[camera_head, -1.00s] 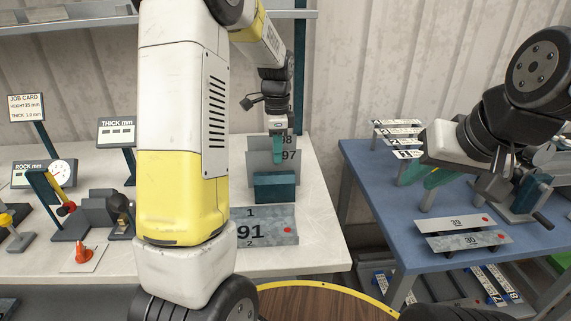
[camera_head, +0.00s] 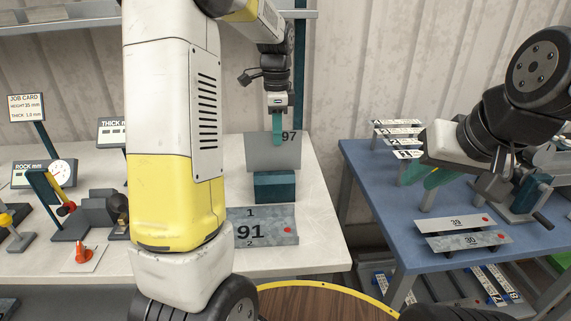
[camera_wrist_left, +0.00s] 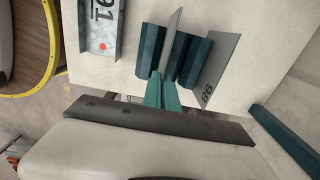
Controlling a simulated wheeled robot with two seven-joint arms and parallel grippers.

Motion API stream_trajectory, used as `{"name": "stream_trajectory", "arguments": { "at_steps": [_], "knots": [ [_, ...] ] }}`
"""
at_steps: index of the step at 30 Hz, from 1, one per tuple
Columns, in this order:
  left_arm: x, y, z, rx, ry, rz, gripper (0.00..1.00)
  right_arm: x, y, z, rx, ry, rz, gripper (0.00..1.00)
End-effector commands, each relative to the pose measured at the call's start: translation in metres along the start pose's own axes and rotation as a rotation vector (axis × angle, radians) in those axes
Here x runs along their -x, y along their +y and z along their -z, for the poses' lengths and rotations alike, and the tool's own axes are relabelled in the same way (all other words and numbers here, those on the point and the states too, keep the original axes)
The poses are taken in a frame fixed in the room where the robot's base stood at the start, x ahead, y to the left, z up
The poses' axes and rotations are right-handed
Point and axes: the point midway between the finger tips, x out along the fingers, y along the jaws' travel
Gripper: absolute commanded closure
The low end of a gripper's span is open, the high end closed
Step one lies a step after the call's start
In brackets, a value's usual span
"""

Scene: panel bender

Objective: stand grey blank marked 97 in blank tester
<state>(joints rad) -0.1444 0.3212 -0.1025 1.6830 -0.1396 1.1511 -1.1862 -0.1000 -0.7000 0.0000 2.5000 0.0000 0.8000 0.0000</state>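The grey blank marked 97 (camera_head: 260,153) is upright, raised above the teal slotted rack (camera_head: 277,187) at the back of the white table. My left gripper (camera_head: 277,138) is shut on its upper edge; the teal fingers (camera_wrist_left: 162,92) and the blank (camera_wrist_left: 173,40) also show in the left wrist view. A second grey plate (camera_wrist_left: 216,72), its number upside down, stands in the rack there; in the head view the blank hides it. My right gripper (camera_head: 425,175) appears open and empty over the blue table. I cannot tell for sure which device is the blank tester.
A ROCK mm display with a dial (camera_head: 60,172) and a partly hidden THICK mm display (camera_head: 112,131) stand at left. A bent plate marked 91 (camera_head: 262,228) lies before the rack. Plates 39 (camera_head: 455,222) and 30 (camera_head: 470,241) are on the blue table (camera_head: 365,165). My left arm covers the middle.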

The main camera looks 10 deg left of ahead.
Motion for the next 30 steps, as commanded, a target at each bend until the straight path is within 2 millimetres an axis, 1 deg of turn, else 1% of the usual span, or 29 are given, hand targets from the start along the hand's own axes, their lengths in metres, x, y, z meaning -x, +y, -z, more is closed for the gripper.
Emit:
{"name": "stream_trajectory", "arguments": {
  "at_steps": [18,22,30],
  "knots": [
    [0.037,-0.001,0.0,0.001,0.001,0.003,1.0,0.0,0.0,0.0,0.0,0.0,0.0,0.72],
    [0.041,0.0,0.0,0.0,0.0,0.002,1.0,0.0,0.0,0.0,0.0,0.0,0.0,0.72],
    [0.041,0.0,0.0,0.0,0.0,0.001,1.0,0.0,0.0,0.0,0.0,0.0,0.0,0.72]
  ]
}}
